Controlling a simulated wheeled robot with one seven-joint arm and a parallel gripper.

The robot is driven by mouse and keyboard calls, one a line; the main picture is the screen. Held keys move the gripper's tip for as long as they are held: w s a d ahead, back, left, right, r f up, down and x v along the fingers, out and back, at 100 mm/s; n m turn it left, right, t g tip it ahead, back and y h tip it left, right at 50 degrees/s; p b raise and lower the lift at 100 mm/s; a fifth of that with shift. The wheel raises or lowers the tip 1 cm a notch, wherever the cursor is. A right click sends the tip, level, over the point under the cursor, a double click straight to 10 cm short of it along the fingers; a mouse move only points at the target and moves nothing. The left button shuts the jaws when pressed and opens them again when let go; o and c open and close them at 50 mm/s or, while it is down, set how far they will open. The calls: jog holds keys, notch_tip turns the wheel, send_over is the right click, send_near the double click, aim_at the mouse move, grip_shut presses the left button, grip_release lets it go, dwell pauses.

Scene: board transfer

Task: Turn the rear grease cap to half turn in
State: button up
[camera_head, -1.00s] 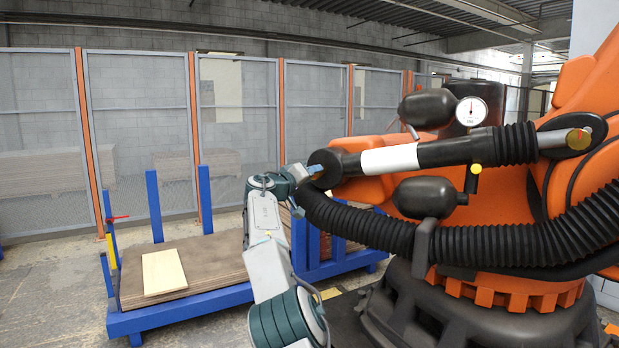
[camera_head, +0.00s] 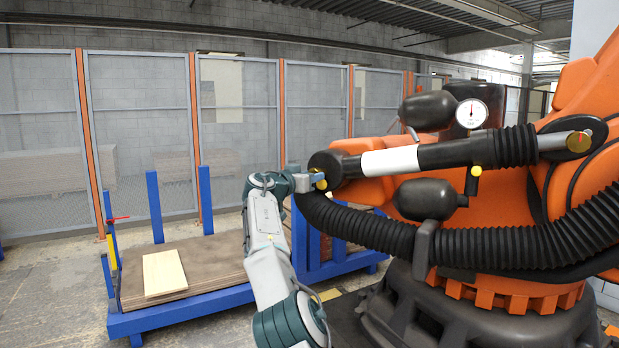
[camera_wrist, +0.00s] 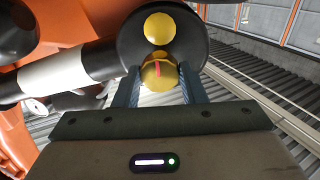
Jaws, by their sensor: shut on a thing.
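A yellow cap with a red mark (camera_wrist: 158,72) sits at the black round end (camera_wrist: 190,36) of the orange machine's cylinder. My gripper (camera_wrist: 159,84) is shut on this cap, one finger on each side. The red mark points roughly up and down in the wrist view. A second yellow cap (camera_wrist: 160,28), plain, sits just above it on the same black end. In the head view my gripper (camera_head: 316,180) is at the cylinder's left end, and the held cap (camera_head: 321,184) shows only in part. Another brass-coloured cap (camera_head: 578,142) with a red mark is at the far right.
A dial gauge (camera_head: 471,113) and a yellow knob (camera_head: 476,170) stand near the cylinder. A ribbed black hose (camera_head: 470,245) runs close below my gripper. A blue rack (camera_head: 180,316) with boards is at left, before a mesh fence (camera_head: 138,130).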

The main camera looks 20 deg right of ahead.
dwell(0.3)
jog(key=o, duration=1)
jog(key=shift+a+f, duration=0.1)
jog(key=b+v, duration=0.7)
jog(key=v, duration=0.6)
jog(key=shift+s+a, duration=0.15)
jog(key=shift+a, duration=0.1)
